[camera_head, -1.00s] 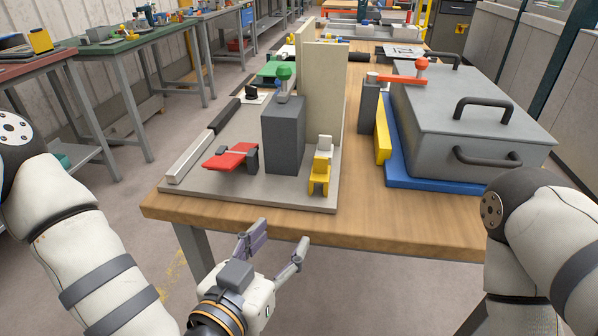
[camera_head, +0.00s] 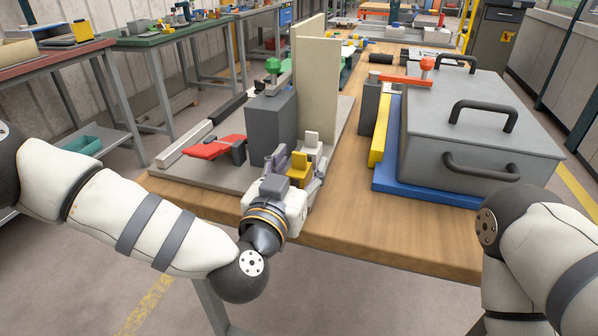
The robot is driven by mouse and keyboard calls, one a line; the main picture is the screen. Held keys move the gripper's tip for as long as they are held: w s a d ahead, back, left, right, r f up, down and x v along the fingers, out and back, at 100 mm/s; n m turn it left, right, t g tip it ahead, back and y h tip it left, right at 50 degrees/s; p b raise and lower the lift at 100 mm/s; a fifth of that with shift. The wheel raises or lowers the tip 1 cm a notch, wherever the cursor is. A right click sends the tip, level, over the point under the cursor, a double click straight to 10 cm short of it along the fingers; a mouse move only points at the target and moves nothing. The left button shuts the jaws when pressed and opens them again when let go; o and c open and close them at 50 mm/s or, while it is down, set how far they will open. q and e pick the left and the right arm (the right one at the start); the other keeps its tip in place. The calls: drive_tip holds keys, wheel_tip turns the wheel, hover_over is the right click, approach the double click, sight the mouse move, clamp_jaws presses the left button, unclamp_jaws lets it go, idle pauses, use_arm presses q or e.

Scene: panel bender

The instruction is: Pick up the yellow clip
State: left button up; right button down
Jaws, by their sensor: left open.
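The yellow clip (camera_head: 299,164) stands near the front right corner of the grey plate (camera_head: 186,177), in front of a small white block (camera_head: 312,141). My left gripper (camera_head: 298,161) reaches in from the front over the table edge. Its jaws are open, with one finger at each side of the clip as seen from here. Whether a finger touches it cannot be told. The gripper body hides the lower part of the clip. My right forearm shows at the right edge; its gripper is out of view.
A dark grey block (camera_head: 271,127) and a tall beige panel (camera_head: 317,90) stand close behind the clip. A red clamp (camera_head: 214,147) lies at left. A grey lidded box (camera_head: 470,125) on a blue base (camera_head: 425,193) stands at right, with bare wooden table (camera_head: 345,205) between.

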use_arm(q)
drive_tip(key=c, duration=1)
drive_tip(key=shift+c, duration=0.2)
